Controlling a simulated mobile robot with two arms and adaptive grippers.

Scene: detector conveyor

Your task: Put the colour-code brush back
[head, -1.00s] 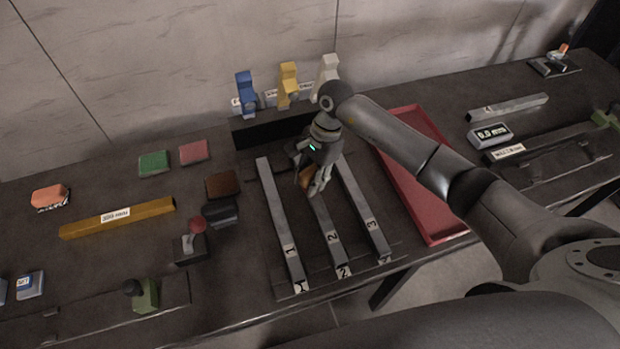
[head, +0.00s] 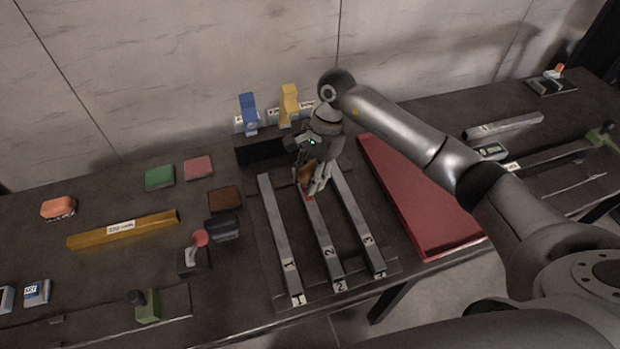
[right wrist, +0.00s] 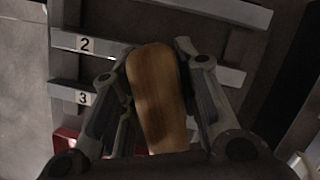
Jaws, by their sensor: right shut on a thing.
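My right gripper (head: 318,183) is shut on a wooden-handled brush (head: 304,174), above the far part of the numbered grey bars. A small red patch shows just below the wood, between the fingers. In the right wrist view the wooden handle (right wrist: 157,95) stands between the two fingers of the gripper (right wrist: 155,60); its other end is hidden. At the back, a blue piece (head: 248,112) and a yellow piece (head: 289,104) stand at a dark rack (head: 262,152) with white labels. The rack's right part is hidden behind my right arm. My left gripper is not in view.
Grey bars marked 1 (head: 281,230), 2 (head: 322,235) and 3 (head: 360,225) lie below the gripper. Left are a brown block (head: 224,198), a green pad (head: 159,177), a pink pad (head: 198,167) and an ochre bar (head: 123,229).

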